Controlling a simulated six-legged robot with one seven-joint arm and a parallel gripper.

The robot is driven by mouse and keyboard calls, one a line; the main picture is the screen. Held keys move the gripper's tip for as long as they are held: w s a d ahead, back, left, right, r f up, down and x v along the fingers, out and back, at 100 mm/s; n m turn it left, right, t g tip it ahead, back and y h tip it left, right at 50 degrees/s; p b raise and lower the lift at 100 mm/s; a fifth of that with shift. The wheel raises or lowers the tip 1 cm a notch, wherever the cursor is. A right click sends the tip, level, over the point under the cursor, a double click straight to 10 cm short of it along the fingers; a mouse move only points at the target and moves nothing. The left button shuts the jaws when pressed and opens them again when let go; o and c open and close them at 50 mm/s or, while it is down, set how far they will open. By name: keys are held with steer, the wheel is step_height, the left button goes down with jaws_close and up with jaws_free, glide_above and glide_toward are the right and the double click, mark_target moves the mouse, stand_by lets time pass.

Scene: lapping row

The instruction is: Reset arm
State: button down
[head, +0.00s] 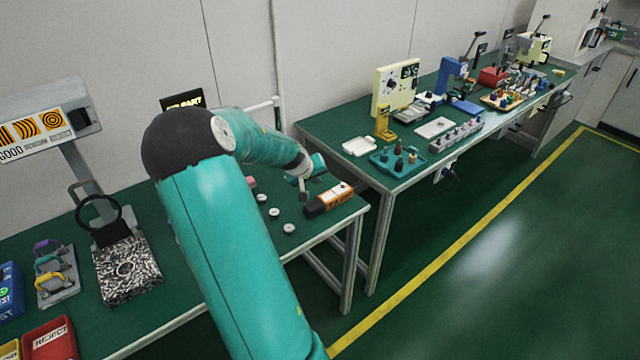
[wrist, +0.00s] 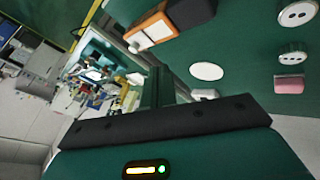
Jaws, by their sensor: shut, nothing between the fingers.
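My teal arm reaches over the near green bench. My gripper (head: 304,192) is at its end, shut and empty, above the bench top near its right end. It points down beside an orange and black box (head: 330,200), apart from it as far as I can tell. In the wrist view the gripper's dark body (wrist: 165,122) fills the bottom, and the orange and black box (wrist: 153,28) lies at the top. The fingertips are small and hard to make out in both views.
Several small pale discs (head: 289,229) and a pink piece (head: 251,182) lie near the gripper. A stand with a ring (head: 98,215), a red bin (head: 50,340) and a coloured-handle rack (head: 58,275) are at left. A second bench (head: 330,125) with tools stands right, past a gap.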

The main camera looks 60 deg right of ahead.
steer(key=shift+v, duration=0.95)
steer(key=shift+s, duration=0.1)
steer(key=w+a+r+n+t+y, duration=0.15)
steer(key=w+a+r, duration=0.25)
steer(key=a, duration=0.6)
steer(key=w+a+r+n+t+y, duration=0.1)
steer(key=w+a+r+t+y, duration=0.2)
steer(key=a, duration=0.8)
steer(key=w+a+r+n+t+y, duration=0.1)
steer(key=w+a+r, duration=0.35)
steer(key=a, duration=0.55)
steer(key=s+a+r+n, duration=0.2)
steer(key=s+a, duration=0.2)
steer(key=a, duration=0.4)
steer(key=s+a+r+n+y, duration=0.1)
steer(key=s+a+r+n, duration=0.1)
steer(key=a, duration=0.6)
steer(key=s+a+r+n+y, duration=0.1)
steer(key=s+a+r+n, duration=0.1)
steer(key=s+a, duration=0.4)
steer(key=shift+s+a+r+n+t, duration=0.35)
steer(key=shift+a+r, duration=0.35)
steer(key=shift+a, duration=0.55)
steer(key=shift+w+d, duration=0.1)
steer(key=shift+d, duration=0.15)
